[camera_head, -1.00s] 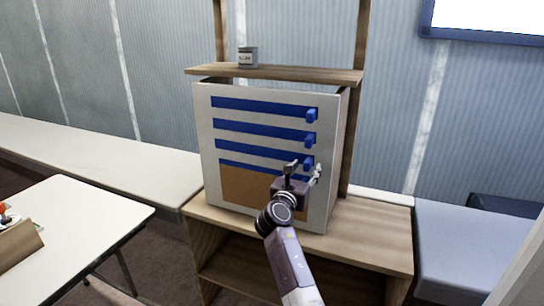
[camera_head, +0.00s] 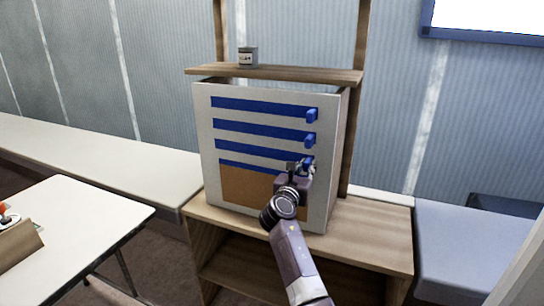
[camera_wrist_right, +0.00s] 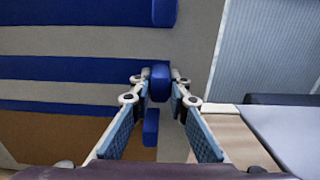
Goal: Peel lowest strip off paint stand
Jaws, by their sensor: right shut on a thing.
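The paint stand is a pale panel (camera_head: 205,150) with several blue strips across it, each with a blue tab at its right end. The lowest strip (camera_head: 235,164) is thin and lies along the top of a brown area (camera_head: 245,187). My right gripper (camera_wrist_right: 160,78) is shut on the tab (camera_wrist_right: 160,84) of the strip just above the lowest one. The lowest strip's tab (camera_wrist_right: 151,127) shows below it, between the fingers but apart from the tips. In the head view my right gripper (camera_head: 303,166) hides this lower tab. My left gripper is out of view.
The panel stands on a wooden bench (camera_head: 375,235). A shelf (camera_head: 290,73) above it carries a small can (camera_head: 247,56). A white table (camera_head: 90,215) stands at the left, and a blue-grey seat (camera_head: 470,240) at the right.

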